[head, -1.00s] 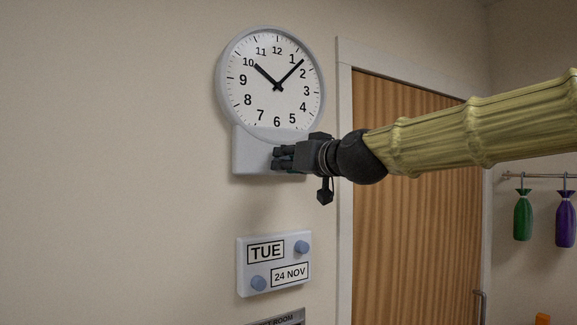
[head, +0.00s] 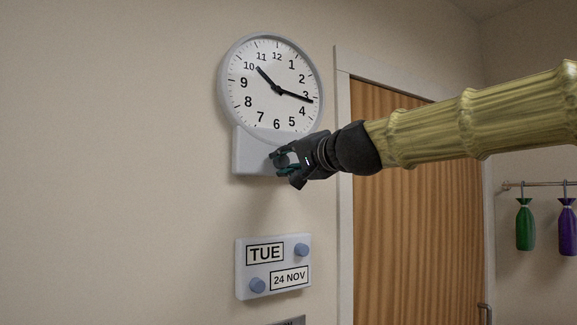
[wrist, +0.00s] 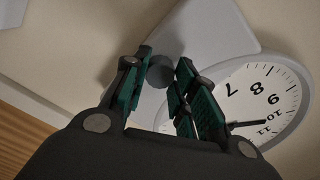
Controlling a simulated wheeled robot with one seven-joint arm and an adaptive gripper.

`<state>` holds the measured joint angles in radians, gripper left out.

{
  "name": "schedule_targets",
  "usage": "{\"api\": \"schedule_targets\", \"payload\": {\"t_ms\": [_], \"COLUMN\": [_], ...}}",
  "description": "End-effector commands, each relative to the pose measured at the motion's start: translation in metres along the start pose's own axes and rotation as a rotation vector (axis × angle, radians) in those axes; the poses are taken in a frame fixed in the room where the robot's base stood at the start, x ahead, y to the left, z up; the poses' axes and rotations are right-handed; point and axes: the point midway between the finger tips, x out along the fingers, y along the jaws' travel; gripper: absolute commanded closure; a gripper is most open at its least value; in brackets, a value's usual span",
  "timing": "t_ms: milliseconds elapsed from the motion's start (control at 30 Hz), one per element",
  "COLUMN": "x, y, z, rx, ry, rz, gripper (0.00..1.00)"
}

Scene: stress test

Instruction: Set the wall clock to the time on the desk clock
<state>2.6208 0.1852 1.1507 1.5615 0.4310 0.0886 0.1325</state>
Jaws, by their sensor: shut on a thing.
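The round white wall clock (head: 262,100) hangs on the wall with a grey housing (head: 250,150) below its dial. Its short hand points between 10 and 11, and its long hand points just past the 3. My gripper (head: 281,159) is at the housing, shut on a round grey knob (wrist: 160,72), which shows between the fingertips in the wrist view. In that view, part of the dial (wrist: 262,92) appears turned over at the right, beside the fingers. The desk clock is not in view.
A calendar panel (head: 241,270) reading TUE and 24 NOV, with two blue knobs, is on the wall below. A wooden door (head: 410,220) with a pale frame stands at right. Green (head: 525,226) and purple (head: 566,228) bags hang from a rail. The wall at left is bare.

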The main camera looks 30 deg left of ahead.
Motion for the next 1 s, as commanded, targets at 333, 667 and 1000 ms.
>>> {"api": "schedule_targets", "payload": {"t_ms": [333, 667, 1000], "x": [0.0014, 0.0013, 0.0012], "y": [0.0023, 0.0009, -0.0003], "z": [0.0041, 0.0032, 0.0026], "rx": [0.327, 0.619, 0.812], "ry": [-0.006, -0.005, -0.004], "rz": [0.004, 0.004, 0.003], "gripper": [0.97, 0.97, 0.97]}}
